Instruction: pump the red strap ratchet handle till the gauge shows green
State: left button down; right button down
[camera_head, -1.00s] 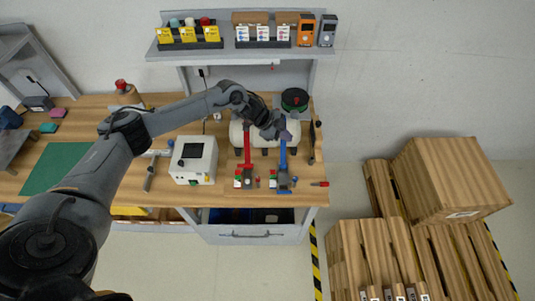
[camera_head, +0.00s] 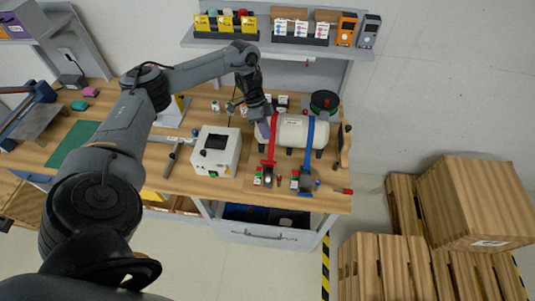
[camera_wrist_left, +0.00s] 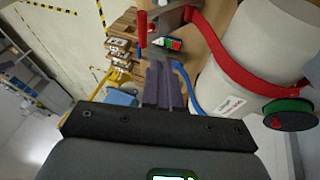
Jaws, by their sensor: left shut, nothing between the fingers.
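The red strap (camera_head: 272,136) goes over a white cylinder (camera_head: 292,131) on the bench, down to its ratchet (camera_head: 268,171) near the front edge. A small gauge block (camera_head: 257,176) with red and green marks sits beside that ratchet; its reading is too small to tell. In the left wrist view the red strap (camera_wrist_left: 225,50) crosses the cylinder, and a red handle (camera_wrist_left: 142,28) stands beside a red-green block (camera_wrist_left: 168,43). My left gripper (camera_head: 264,129) is shut and empty, at the cylinder's left end by the red strap. Its fingers (camera_wrist_left: 163,88) point toward the ratchet area. My right gripper is not in view.
A blue strap (camera_head: 308,142) with a blue ratchet (camera_head: 305,180) lies right of the red one. A white box with a dark screen (camera_head: 216,151) stands to the left. A green-black spool (camera_head: 324,102) is behind the cylinder. A shelf (camera_head: 280,44) overhangs the back.

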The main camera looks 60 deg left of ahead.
pick_arm(q)
jog(key=d+f, duration=0.1)
jog(key=d+f+p, duration=0.1)
jog(key=f, duration=0.1)
jog(key=s+d+f+p, duration=0.1)
jog(key=f, duration=0.1)
jog(key=shift+d, duration=0.15)
jog(key=shift+s+d+f, duration=0.25)
jog(key=shift+d+f, duration=0.2)
jog(key=shift+d+p, duration=0.15)
jog(key=shift+p, duration=0.2)
